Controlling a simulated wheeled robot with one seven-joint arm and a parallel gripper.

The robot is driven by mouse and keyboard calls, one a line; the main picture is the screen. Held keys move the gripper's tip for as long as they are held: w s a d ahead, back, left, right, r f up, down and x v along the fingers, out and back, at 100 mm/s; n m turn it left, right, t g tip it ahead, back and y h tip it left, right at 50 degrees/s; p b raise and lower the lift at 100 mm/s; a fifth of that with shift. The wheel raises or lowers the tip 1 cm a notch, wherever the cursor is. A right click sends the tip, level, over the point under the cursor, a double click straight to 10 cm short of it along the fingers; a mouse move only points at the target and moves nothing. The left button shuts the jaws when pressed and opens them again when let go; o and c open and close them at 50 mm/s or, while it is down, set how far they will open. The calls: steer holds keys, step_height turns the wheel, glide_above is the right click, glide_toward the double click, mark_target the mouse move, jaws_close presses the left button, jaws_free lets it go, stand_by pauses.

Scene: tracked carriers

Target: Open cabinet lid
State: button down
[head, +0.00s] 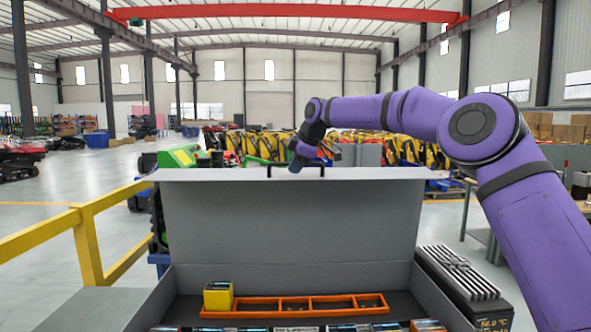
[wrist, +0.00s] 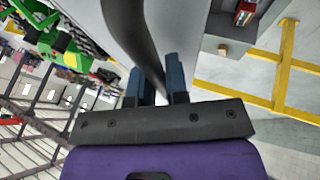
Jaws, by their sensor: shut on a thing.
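The grey cabinet lid (head: 290,225) stands raised, nearly upright, at the back of the open cabinet (head: 447,312). Its dark handle (head: 322,171) is at the middle of the lid's top edge. My gripper (head: 298,163) is at this handle, reached by my purple arm from the right. In the wrist view, the blue fingers of my gripper (wrist: 157,85) are shut around the dark handle bar (wrist: 143,40). The lid's grey panel also shows in the wrist view (wrist: 105,28). The fingertips are small and partly hidden in the head view.
Inside the cabinet, an orange divided tray (head: 257,313) has a yellow block (head: 218,296) at its left end. A finned grey unit with a display (head: 470,285) stands just right of the cabinet. A yellow railing (head: 87,245) is on the left.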

stand_by(0.3)
steer(key=c, duration=1.1)
jaws_free()
steer(key=shift+c, duration=0.2)
steer(key=shift+r, duration=0.1)
steer(key=v, duration=1)
steer(key=shift+r, duration=0.3)
steer(key=shift+s+d, duration=0.1)
steer(key=shift+s, duration=0.05)
